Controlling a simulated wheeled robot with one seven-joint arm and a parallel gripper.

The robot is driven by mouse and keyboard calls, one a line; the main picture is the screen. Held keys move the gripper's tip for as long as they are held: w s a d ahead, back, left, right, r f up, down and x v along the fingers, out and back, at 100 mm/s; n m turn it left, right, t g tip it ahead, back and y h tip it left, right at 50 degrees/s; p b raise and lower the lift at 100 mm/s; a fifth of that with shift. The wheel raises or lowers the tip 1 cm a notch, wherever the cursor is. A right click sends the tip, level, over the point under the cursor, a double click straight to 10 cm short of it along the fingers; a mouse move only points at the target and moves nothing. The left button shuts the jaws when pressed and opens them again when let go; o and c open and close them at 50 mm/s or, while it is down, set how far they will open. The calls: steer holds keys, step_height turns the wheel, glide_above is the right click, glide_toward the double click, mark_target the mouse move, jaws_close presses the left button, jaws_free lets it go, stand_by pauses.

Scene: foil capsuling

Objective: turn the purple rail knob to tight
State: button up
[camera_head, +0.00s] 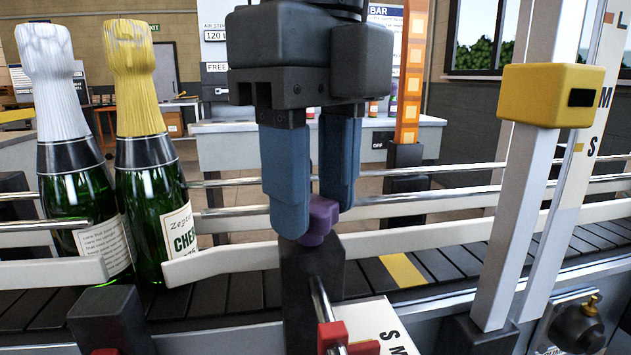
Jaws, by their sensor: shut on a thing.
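The purple rail knob (319,222) sits on top of a dark block beside the conveyor, in the middle of the head view. My gripper (315,215) points down over it, with blue fingers on either side. The fingers are shut on the knob, and the left finger hides part of it. A scale plate (372,325) with the letters S and M lies in front of the dark block, beside a metal rod and red parts. The knob's tight mark is not visible.
Two green bottles, one white-topped (70,150) and one gold-topped (140,140), stand on the conveyor (440,262) at left. White guide rails (420,237) run along it. A yellow sensor box (549,95) on a post stands at right.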

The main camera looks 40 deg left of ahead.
mark_target(313, 206)
steer(key=shift+m, duration=1.9)
steer(key=o, duration=1.1)
steer(key=shift+c, duration=0.2)
step_height(313, 206, up, 8)
steer(key=p, duration=0.5)
steer(key=shift+f, duration=0.1)
